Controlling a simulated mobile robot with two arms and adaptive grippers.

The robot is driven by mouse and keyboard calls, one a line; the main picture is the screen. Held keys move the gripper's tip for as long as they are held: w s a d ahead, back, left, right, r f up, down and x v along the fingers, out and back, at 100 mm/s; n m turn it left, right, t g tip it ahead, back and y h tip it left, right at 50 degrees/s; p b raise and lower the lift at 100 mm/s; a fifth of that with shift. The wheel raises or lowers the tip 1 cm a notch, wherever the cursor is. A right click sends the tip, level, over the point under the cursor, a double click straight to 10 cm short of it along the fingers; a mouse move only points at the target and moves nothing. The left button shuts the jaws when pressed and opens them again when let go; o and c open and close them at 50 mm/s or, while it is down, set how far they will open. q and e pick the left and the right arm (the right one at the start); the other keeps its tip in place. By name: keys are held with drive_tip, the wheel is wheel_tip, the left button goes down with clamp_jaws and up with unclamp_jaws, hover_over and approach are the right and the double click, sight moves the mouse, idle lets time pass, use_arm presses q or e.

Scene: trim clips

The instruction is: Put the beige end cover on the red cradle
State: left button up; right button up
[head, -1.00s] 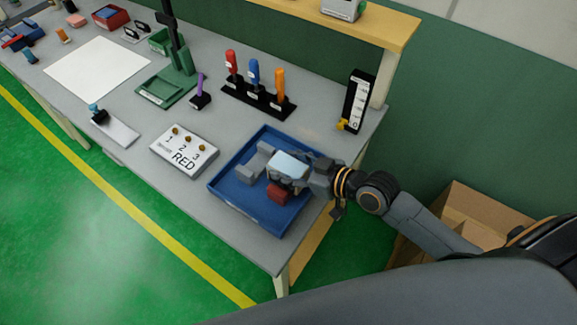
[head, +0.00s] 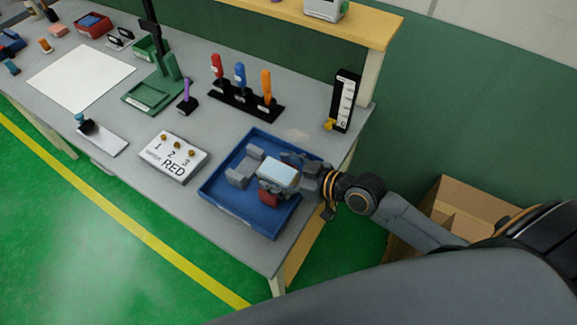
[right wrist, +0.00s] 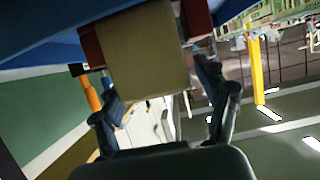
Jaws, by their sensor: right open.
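The beige end cover (right wrist: 152,62) shows close up in the right wrist view, just beyond my right gripper (right wrist: 162,92). Red parts of the cradle (right wrist: 91,46) show on both sides of it, and the cover looks set between them. I cannot tell whether it is fully seated. The two dark fingers are spread, with gaps to the cover. In the head view my right gripper (head: 247,166) is low over the blue tray, its grey fingers apart. A bit of the red cradle (head: 268,200) shows under it. My left gripper is not in view.
The blue tray (head: 228,205) has raised walls. A sign reading RED (head: 172,158) stands left of it. Behind are a rack with several coloured handles (head: 241,98) and a black upright gauge (head: 344,100). A cardboard box (head: 460,215) is on the floor at right.

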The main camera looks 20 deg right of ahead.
drive_tip(key=b+v, duration=0.2)
drive_tip(key=v, duration=1)
idle(0.4)
